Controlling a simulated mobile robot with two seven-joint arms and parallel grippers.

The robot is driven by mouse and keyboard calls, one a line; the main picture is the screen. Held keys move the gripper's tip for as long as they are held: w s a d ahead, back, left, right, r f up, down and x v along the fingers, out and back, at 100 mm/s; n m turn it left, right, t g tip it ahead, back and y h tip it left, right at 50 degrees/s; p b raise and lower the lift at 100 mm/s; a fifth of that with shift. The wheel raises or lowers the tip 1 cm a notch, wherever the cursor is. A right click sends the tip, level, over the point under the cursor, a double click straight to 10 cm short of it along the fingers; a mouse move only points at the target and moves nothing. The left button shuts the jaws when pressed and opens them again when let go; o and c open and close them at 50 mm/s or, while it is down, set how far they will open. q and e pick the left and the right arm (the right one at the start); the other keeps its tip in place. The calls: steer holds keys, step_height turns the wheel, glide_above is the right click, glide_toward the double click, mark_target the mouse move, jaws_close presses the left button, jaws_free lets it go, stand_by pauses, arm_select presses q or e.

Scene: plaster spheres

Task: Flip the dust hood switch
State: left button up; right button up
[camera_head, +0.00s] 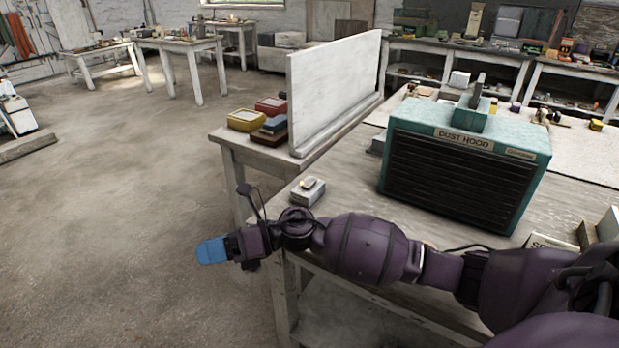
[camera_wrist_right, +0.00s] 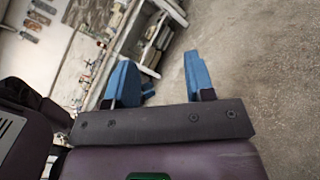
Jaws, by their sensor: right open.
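The dust hood (camera_head: 462,172) is a teal box with a black slatted front and a "DUST HOOD" label, standing on the workbench. A teal block with an upright grey lever (camera_head: 477,91) sits on its top. A small pale box with a rounded knob (camera_head: 308,191) lies on the bench's left corner; I cannot tell which of these is the switch. My right gripper (camera_head: 212,251) has blue fingers and hangs past the bench's left edge, apart from both. In the wrist view its fingers (camera_wrist_right: 160,82) are spread, with nothing between them. My left gripper is not in view.
A white upright panel (camera_head: 335,90) stands behind the bench's left part, beside yellow and red trays (camera_head: 246,120). Boxes and a sign (camera_head: 552,243) sit at the bench's right front. Open concrete floor (camera_head: 120,200) lies to the left.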

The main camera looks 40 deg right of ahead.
steer(key=w+d+f+n+g+h+b, duration=0.1)
steer(key=w+d+f+n+g+h, duration=0.25)
steer(key=n+h, duration=0.45)
steer(key=n+h+b, duration=0.2)
steer(key=n+h, duration=0.6)
steer(key=h, duration=0.5)
glide_toward(313, 179)
steer(key=b+x, duration=0.1)
steer(key=x, duration=0.5)
steer(key=shift+s+f, duration=0.1)
steer(key=shift+f, duration=0.1)
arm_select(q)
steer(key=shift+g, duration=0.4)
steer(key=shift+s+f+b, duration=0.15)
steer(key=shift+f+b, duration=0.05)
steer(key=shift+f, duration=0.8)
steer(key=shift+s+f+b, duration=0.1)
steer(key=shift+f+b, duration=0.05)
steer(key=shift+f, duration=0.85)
arm_select(e)
steer(key=shift+x, duration=0.8)
steer(key=shift+c, duration=0.3)
